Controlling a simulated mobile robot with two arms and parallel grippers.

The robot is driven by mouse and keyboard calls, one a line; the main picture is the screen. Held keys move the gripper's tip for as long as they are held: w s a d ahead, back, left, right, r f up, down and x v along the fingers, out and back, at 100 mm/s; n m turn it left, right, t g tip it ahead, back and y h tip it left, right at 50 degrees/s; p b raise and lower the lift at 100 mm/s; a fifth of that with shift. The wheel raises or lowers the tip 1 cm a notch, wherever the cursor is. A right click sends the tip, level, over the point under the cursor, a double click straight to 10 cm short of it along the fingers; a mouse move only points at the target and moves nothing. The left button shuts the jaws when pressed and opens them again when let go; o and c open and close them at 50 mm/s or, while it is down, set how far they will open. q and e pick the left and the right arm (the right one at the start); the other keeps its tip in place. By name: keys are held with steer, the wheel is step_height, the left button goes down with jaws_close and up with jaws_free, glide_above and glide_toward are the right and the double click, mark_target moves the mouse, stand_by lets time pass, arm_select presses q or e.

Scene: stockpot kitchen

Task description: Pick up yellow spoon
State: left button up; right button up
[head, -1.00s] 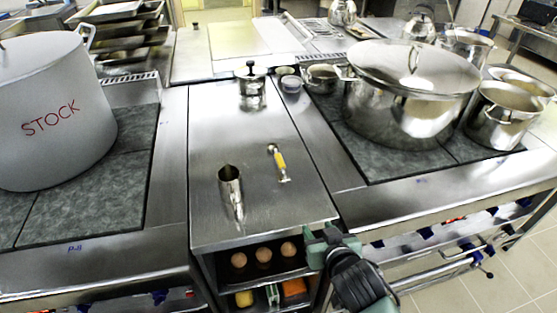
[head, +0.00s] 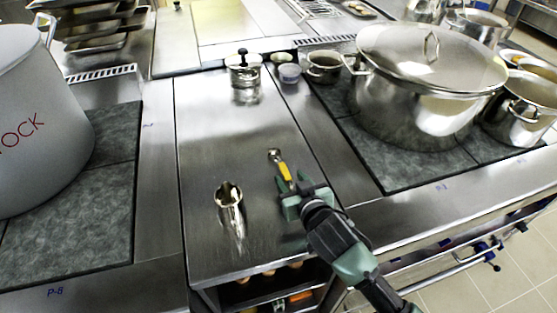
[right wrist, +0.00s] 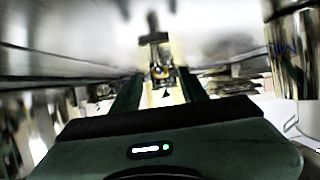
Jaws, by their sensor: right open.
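The yellow spoon (head: 285,170) lies on the steel counter (head: 215,125), its metal bowl pointing away from me and its yellow handle toward me. My right gripper (head: 292,184) is open at the handle's near end, with a green finger on either side. In the right wrist view, the spoon (right wrist: 160,72) shows small and blurred ahead, between the two dark fingers of the gripper (right wrist: 160,88). I cannot tell whether the fingers touch it. The handle's near end is partly hidden by the gripper. My left gripper is not in view.
A lidded pot (head: 243,72) and small bowls (head: 289,74) stand at the back. A large lidded pot (head: 425,95) is at right, and the grey stockpot (head: 40,110) at left. The counter around the spoon is clear.

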mark_target(286, 173)
steer(key=shift+x, duration=1.2)
steer(key=p+x, duration=0.1)
steer(key=x, duration=0.3)
steer(key=shift+w+a+r, duration=0.1)
steer(key=shift+w+a, duration=0.05)
steer(key=shift+w, duration=0.05)
jaws_close()
stand_by(0.4)
